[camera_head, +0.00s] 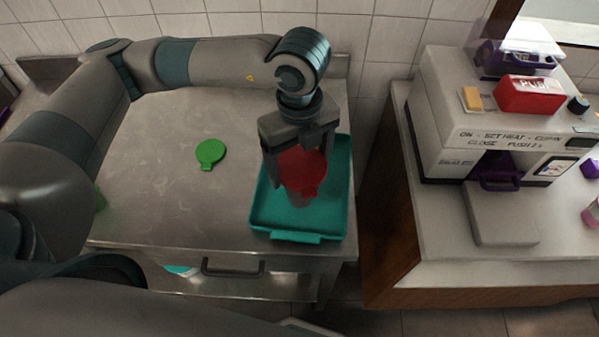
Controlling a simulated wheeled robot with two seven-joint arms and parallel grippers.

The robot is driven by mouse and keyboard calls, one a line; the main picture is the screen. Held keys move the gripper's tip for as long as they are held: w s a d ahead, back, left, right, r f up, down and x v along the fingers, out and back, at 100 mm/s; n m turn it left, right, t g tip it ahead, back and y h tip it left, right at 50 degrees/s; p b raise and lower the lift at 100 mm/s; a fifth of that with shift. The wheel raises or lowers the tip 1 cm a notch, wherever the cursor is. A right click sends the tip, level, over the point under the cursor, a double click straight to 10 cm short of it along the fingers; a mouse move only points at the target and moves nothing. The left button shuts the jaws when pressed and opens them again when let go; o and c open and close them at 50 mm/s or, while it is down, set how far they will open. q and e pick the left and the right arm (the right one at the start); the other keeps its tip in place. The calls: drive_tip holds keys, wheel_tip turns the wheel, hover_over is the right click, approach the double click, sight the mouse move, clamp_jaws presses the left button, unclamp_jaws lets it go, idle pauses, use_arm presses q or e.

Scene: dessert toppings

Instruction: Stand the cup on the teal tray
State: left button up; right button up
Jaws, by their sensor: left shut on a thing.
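The cup (302,172) shows a red upper part and a duller, greyish lower part. My left gripper (297,168) points down from above and is shut on the cup, with a finger on either side of it. The cup looks upright over the middle of the teal tray (265,212). I cannot tell whether its base touches the tray floor. The tray lies at the right side of the metal table, and its back part is partly hidden by my gripper. My right gripper is not in view.
A green round lid-like piece (210,152) lies left of the tray on the metal table (165,190). Bare tabletop surrounds it. Across a gap to the right stands a counter with a white machine (450,120) and a red box (530,94). A tiled wall closes the back.

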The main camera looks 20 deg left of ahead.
use_arm(q)
drive_tip(key=shift+s+f+p, duration=0.1)
drive_tip(key=shift+f+p, duration=0.8)
drive_tip(key=shift+f, duration=1.05)
drive_tip(key=shift+f, duration=0.1)
drive_tip(key=shift+f, duration=0.1)
drive_tip(key=o, duration=1.3)
